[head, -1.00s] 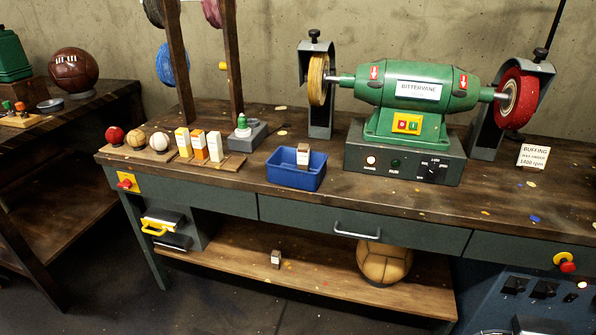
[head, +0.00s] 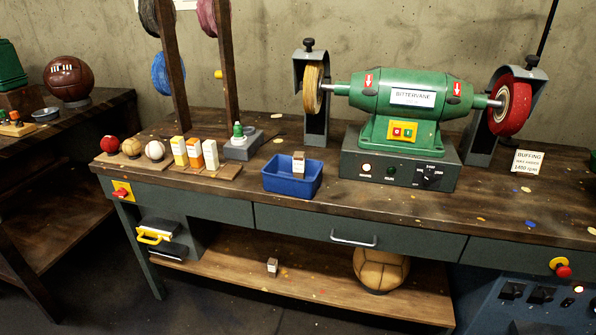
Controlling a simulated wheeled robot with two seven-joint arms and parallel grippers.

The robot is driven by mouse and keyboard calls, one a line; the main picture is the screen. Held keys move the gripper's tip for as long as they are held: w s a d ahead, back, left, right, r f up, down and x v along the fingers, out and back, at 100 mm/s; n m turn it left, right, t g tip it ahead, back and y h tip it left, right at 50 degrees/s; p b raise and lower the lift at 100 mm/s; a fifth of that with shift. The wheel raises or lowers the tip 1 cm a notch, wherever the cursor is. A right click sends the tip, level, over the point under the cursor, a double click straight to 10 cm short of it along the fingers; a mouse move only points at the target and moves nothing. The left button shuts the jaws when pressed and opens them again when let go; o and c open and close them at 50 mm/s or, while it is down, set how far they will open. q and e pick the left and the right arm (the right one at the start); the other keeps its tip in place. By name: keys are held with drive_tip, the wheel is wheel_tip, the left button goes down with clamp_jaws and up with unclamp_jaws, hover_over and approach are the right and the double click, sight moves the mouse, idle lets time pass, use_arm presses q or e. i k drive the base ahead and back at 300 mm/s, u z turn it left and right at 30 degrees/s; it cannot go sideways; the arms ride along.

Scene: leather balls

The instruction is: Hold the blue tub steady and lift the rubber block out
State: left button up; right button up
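The blue tub (head: 291,185) sits on the workbench, left of the green buffing machine and near the bench's front edge. A small block (head: 299,162) with a brown top and a white labelled side stands upright in the tub and sticks up above its rim. Its lower part is hidden by the tub's front wall. A similar small block (head: 272,265) stands on the lower shelf. Neither of my grippers is in view.
The green buffing machine (head: 405,100) stands right of the tub. Left of the tub are a grey block with a green-topped piece (head: 241,143), several coloured bars (head: 195,153) and small balls (head: 131,147). A tan ball (head: 381,268) lies on the lower shelf. Bench in front of the machine is clear.

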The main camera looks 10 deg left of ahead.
sight(299, 158)
drive_tip(key=u, duration=0.55)
drive_tip(key=k, duration=0.65)
drive_tip(key=u, duration=0.9)
drive_tip(key=i, duration=1.15)
drive_tip(key=z, duration=0.9)
drive_tip(key=i, duration=0.95)
drive_tip(key=z, duration=1.05)
